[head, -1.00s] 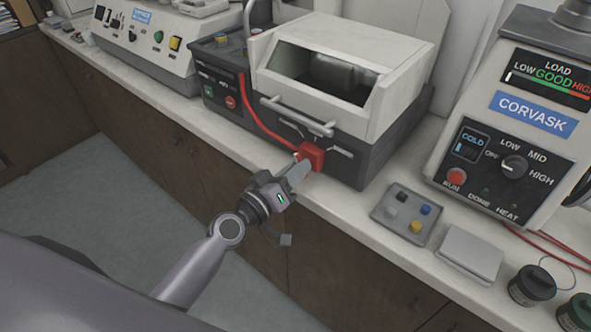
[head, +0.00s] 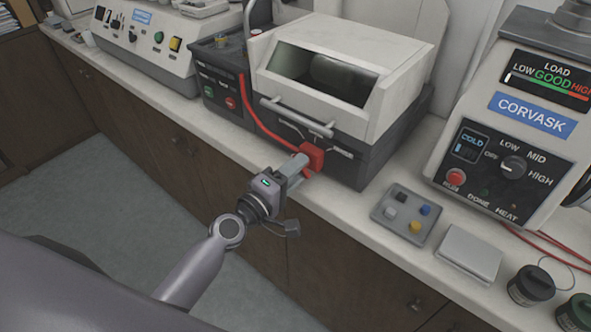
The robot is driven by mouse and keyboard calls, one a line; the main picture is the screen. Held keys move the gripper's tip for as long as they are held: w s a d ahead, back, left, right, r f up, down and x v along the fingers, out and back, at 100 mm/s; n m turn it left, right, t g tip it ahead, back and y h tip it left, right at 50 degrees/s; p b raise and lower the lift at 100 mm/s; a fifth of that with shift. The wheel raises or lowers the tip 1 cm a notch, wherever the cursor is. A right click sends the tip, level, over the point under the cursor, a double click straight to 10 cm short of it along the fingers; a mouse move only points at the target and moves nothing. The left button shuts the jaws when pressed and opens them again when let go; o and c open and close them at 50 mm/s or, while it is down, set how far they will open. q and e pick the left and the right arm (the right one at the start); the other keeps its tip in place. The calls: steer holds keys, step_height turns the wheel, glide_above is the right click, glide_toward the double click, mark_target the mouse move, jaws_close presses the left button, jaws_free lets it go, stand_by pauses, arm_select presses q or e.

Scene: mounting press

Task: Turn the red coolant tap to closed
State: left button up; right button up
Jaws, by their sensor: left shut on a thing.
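The red coolant tap (head: 313,155) sits low on the front of the white-and-dark hooded machine (head: 345,45), where a red hose (head: 250,117) comes down to it. My left gripper (head: 299,168) reaches up from the front of the bench with its fingers at the tap, shut on it. The fingers cover part of the tap, so its exact handle angle is hard to tell. My right gripper is not in view.
The mounting press (head: 510,125) marked CORVASK stands at the right. In front of it lie a grey tray (head: 380,212) with small coloured pieces, a light grey pad (head: 470,252) and dark jars (head: 531,286). Another control unit (head: 150,45) stands at the back left.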

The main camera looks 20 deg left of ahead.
arm_select(q)
steer(key=shift+o, duration=0.3)
steer(key=shift+n, duration=0.7)
steer(key=o, duration=1.1)
steer(key=v, duration=0.7)
steer(key=shift+b, duration=0.45)
steer(key=shift+s, duration=0.1)
steer(key=s+a+f+m+g+y, duration=0.1)
steer(key=s+f+m+g+y, duration=0.3)
steer(key=s+f+m, duration=1.1)
step_height(320, 180, down, 2)
steer(key=m+g, duration=0.1)
steer(key=g, duration=0.1)
steer(key=shift+s+a+f+m+g, duration=0.2)
steer(key=shift+s+m+g, duration=0.1)
steer(key=shift+s, duration=0.05)
